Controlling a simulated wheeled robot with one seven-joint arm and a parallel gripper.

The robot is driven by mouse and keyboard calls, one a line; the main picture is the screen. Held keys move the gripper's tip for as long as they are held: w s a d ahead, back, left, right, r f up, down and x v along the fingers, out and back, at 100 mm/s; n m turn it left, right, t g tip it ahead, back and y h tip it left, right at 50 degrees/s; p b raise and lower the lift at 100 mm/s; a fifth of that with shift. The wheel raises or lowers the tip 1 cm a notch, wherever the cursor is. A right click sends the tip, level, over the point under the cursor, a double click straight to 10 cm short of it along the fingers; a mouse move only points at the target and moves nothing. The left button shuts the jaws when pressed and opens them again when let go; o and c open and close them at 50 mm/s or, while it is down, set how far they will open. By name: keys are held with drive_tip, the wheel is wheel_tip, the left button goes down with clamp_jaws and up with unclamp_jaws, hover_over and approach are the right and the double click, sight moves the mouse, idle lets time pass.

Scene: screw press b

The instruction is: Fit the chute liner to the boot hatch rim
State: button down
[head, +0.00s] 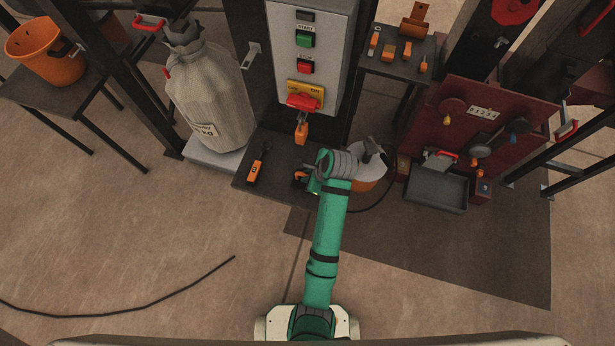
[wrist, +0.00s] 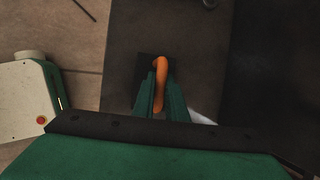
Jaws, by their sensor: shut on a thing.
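My gripper (wrist: 160,98) is shut on a curved orange handle (wrist: 161,70). A small dark block (wrist: 145,66) shows beside the handle, apparently part of the same piece. In the head view the orange-and-black piece (head: 300,177) shows at the left side of my green arm's end, above the floor area by the dark base plate. My fingers are mostly hidden there. I cannot tell whether this piece is the chute liner. I cannot identify the boot hatch rim for certain; a dark red panel (head: 455,125) with a grey bin (head: 437,187) stands to the right.
A white-topped orange container (head: 367,175) stands right beside my arm's end. A grey control cabinet (head: 312,60) with buttons is behind. A full sack (head: 207,90) stands left. An orange-handled tool (head: 257,170) lies on the dark plate. A black cable (head: 120,306) crosses the otherwise clear floor at left.

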wheel_tip(320, 180, up, 9)
idle(0.3)
drive_tip(key=shift+f, duration=4.85)
drive_tip(key=shift+f, duration=0.15)
drive_tip(key=c, duration=1.8)
unclamp_jaws()
drive_tip(key=shift+o, duration=0.2)
